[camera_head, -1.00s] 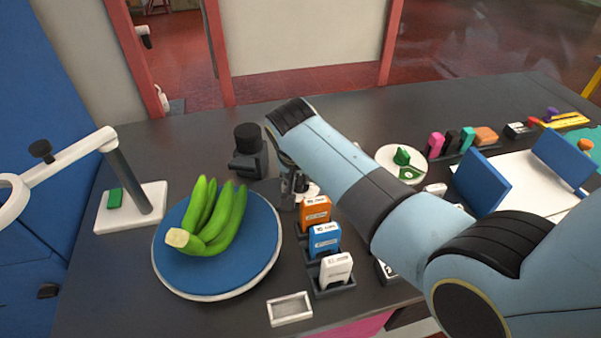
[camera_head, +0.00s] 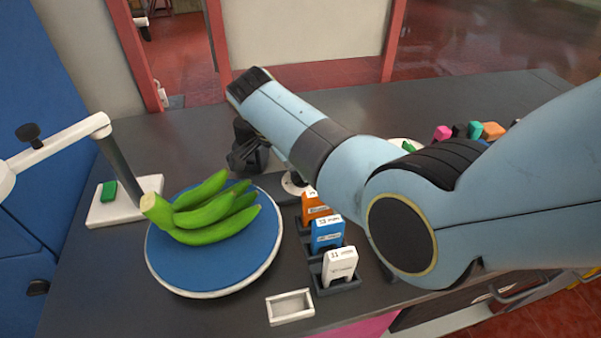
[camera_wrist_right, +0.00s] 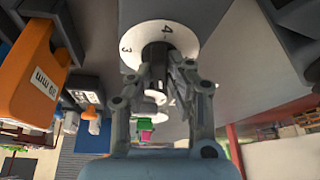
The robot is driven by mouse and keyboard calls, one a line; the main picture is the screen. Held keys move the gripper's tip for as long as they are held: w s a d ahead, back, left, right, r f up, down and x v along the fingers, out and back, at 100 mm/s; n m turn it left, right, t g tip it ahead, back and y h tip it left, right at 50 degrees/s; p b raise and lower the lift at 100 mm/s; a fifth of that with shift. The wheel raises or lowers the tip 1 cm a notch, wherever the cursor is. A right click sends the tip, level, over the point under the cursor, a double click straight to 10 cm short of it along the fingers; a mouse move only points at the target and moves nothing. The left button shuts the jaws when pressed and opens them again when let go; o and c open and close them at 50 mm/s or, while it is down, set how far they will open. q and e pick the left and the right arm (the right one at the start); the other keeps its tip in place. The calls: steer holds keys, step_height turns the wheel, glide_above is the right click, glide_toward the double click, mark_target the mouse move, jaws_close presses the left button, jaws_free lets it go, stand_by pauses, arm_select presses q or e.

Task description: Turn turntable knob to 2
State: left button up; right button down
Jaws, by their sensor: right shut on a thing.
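The turntable (camera_head: 262,262) is a blue disc with a pale rim. A bunch of green bananas (camera_head: 215,212) lies on it, stem end to the left. The knob's white dial (camera_head: 293,184) shows partly to the right of the disc, beside the arm. In the right wrist view the dial (camera_wrist_right: 186,37) carries the numbers 3 and 4, with a dark knob (camera_wrist_right: 155,53) at its middle. My right gripper (camera_wrist_right: 159,68) is shut on this knob. My left gripper is not in view.
Orange (camera_head: 315,207), blue (camera_head: 327,233) and white (camera_head: 340,264) labelled blocks stand in dark holders beside the turntable. A small white tray (camera_head: 290,306) lies in front. A stand with a white base (camera_head: 125,208) is at left.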

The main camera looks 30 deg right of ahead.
steer(key=shift+s+f+m+g+b, duration=0.15)
steer(key=shift+m+g+b, duration=0.15)
steer(key=shift+m, duration=0.3)
steer(key=shift+s+f+m+g+b, duration=0.15)
steer(key=shift+m+g+b, duration=0.15)
steer(key=shift+m, duration=0.3)
steer(key=c, duration=1.3)
jaws_free()
steer(key=shift+w, duration=0.1)
steer(key=shift+w+m, duration=0.1)
steer(key=shift+m, duration=0.2)
